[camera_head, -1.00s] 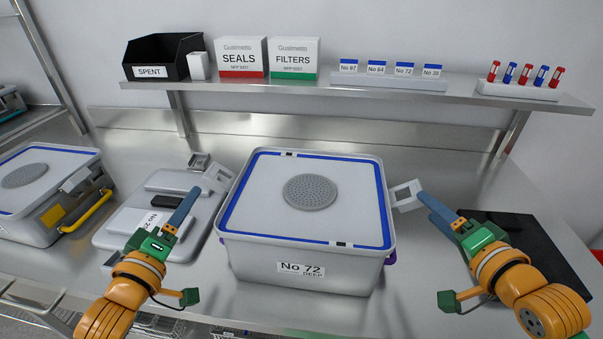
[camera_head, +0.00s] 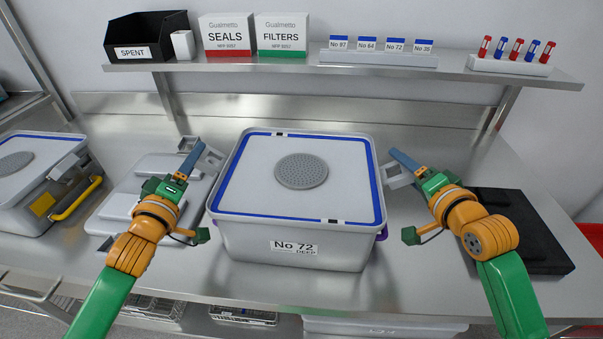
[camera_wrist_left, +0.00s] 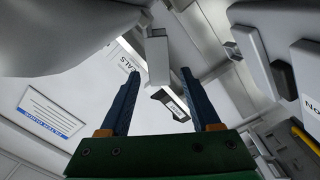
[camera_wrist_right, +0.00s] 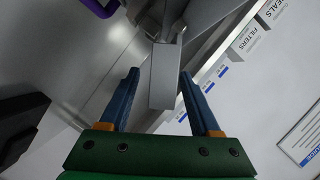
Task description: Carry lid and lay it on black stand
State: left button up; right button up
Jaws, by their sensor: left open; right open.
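The pale lid (camera_head: 255,190), with a blue border and a grey perforated disc, lies flat on the deep box No 72 (camera_head: 250,240). A grey bracket-like handle sticks out at each side. My left gripper (camera_head: 198,152) is open at the left handle (camera_head: 213,162); the left wrist view shows a grey bar (camera_wrist_left: 158,62) between its fingers. My right gripper (camera_head: 395,163) is open at the right handle (camera_head: 398,181); the right wrist view shows a similar bar (camera_wrist_right: 164,82) between its fingers. Contact cannot be told. The black stand (camera_head: 510,212), right of the box, is partly hidden by my right arm.
A flat grey lid-like piece (camera_head: 125,205) lies left of the box, behind my left arm. Another box with a yellow handle (camera_head: 75,198) stands at far left. A shelf (camera_head: 300,67) with cartons, labels and vials runs along the back.

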pick_arm(q)
jog(key=shift+c, duration=0.2)
pick_arm(e)
jog(key=shift+c, duration=0.2)
pick_arm(q)
jog(key=shift+w, duration=0.1)
grip_shut()
pick_arm(e)
jog(key=shift+w, duration=0.1)
grip_shut()
pick_arm(q)
jog(key=shift+a, duration=0.1)
dwell(0.5)
